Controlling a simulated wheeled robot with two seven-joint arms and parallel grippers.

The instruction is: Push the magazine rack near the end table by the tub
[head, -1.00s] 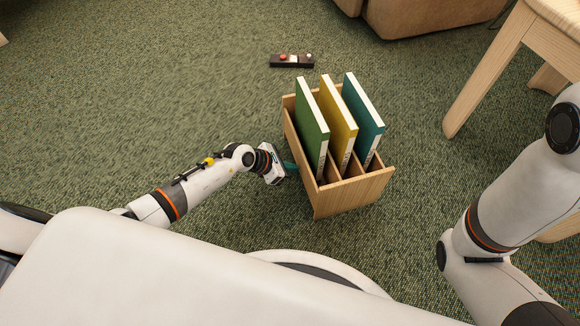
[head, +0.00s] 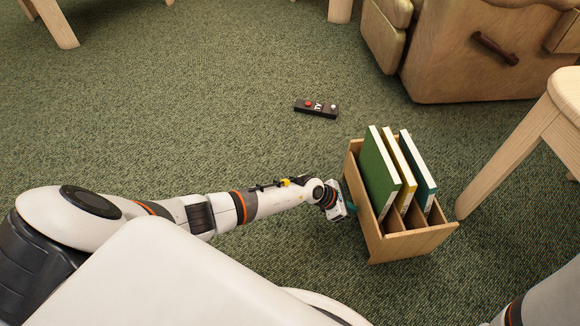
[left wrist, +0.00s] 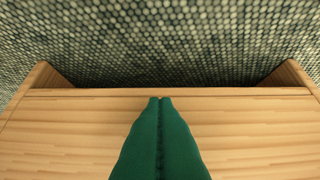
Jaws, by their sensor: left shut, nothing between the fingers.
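The magazine rack (head: 405,246) is a light wooden box with dividers, upright on the carpet right of centre. It holds a green, a yellow and a teal magazine. My left gripper (head: 347,208) is at the rack's left side, low down. In the left wrist view its green fingers (left wrist: 160,102) are shut and empty over the rack's wooden panel (left wrist: 60,130); exact contact is hard to tell. The end table (head: 520,140) is light wood at the right, with one leg foot close to the rack's right corner. My right gripper is out of view.
A brown padded seat (head: 470,70) stands at the back right. A dark remote (head: 316,107) lies on the carpet behind the rack, to its left. Pale wooden furniture legs (head: 55,25) show at the top. Carpet at the left and middle is clear.

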